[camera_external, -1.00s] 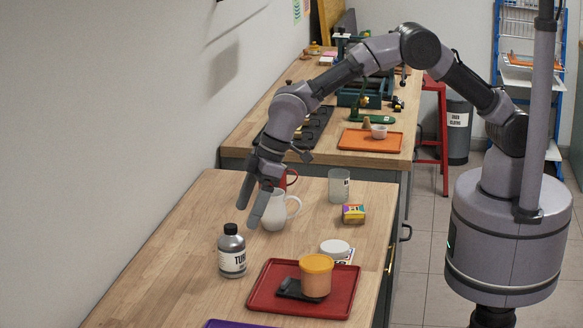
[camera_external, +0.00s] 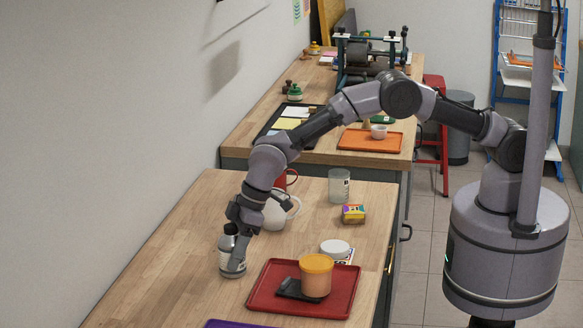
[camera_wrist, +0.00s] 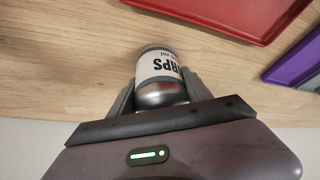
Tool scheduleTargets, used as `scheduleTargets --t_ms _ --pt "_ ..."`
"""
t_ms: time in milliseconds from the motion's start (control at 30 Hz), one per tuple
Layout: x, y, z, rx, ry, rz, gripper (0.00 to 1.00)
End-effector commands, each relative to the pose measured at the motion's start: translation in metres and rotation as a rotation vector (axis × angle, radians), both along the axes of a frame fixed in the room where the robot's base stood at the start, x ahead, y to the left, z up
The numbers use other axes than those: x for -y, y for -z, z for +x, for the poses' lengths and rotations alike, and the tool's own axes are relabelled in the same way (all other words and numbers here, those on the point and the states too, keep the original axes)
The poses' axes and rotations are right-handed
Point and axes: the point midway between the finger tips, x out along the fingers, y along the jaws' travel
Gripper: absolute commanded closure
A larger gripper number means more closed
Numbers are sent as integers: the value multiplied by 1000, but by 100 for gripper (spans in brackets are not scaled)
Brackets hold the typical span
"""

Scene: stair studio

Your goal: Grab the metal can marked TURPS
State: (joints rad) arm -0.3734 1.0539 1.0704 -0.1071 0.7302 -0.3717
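The metal can (camera_external: 227,262) is a small silver bottle-shaped can with a white label, upright on the near wooden bench. Its label reads "RPS" in the wrist view (camera_wrist: 161,65), the rest turned out of sight. My gripper (camera_external: 235,262) is down around the can from above, one finger across its front right side. In the wrist view the fingers of my gripper (camera_wrist: 158,84) flank the can closely on both sides. I cannot tell whether they press on it.
A red tray (camera_external: 258,298) with an orange-lidded jar (camera_external: 316,280) lies just right of the can. A white jug (camera_external: 273,213) stands close behind my gripper, near a red mug (camera_external: 281,180). Bench left of the can is clear.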

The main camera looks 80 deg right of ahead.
Motion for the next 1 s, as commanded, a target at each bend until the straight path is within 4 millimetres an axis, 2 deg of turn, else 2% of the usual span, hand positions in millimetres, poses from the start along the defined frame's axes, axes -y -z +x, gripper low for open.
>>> scheduleTargets --t_ms 33,267,567,800,867,1000 --pt "0 0 0 0 0 0 55" --pt "0 0 0 0 0 0 100" --pt "0 -5 0 1 0 0 100" --pt "0 -40 1 2 -1 0 100" --pt "3 -39 -8 -1 -1 -1 100" --pt "16 -42 -40 -1 -2 -2 100"
